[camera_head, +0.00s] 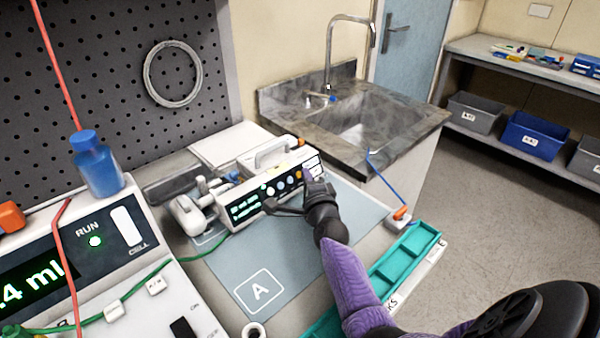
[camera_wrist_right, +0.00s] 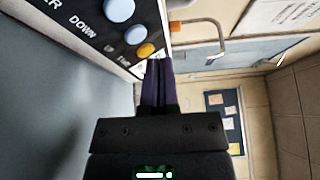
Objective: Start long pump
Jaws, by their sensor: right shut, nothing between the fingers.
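The long pump is a low white case with a carry handle (camera_head: 272,152). Its dark front panel (camera_head: 247,207) has green digits at the left and a row of coloured buttons toward the right. My right gripper (camera_head: 308,186) is shut and empty at the right end of that panel, covering part of it. In the right wrist view, the shut fingers (camera_wrist_right: 158,82) are close to the panel's edge, near blue buttons (camera_wrist_right: 118,10) and a yellow button (camera_wrist_right: 146,50). I cannot tell whether they touch the panel. My left gripper is not in view.
A larger pump marked RUN (camera_head: 130,226) stands at the left, with a blue bottle (camera_head: 97,170) on top. Red and green tubes cross it. A grey mat marked A (camera_head: 225,268) has bare room in front. A teal tray (camera_head: 408,254) lies right; a sink (camera_head: 365,135) is behind.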

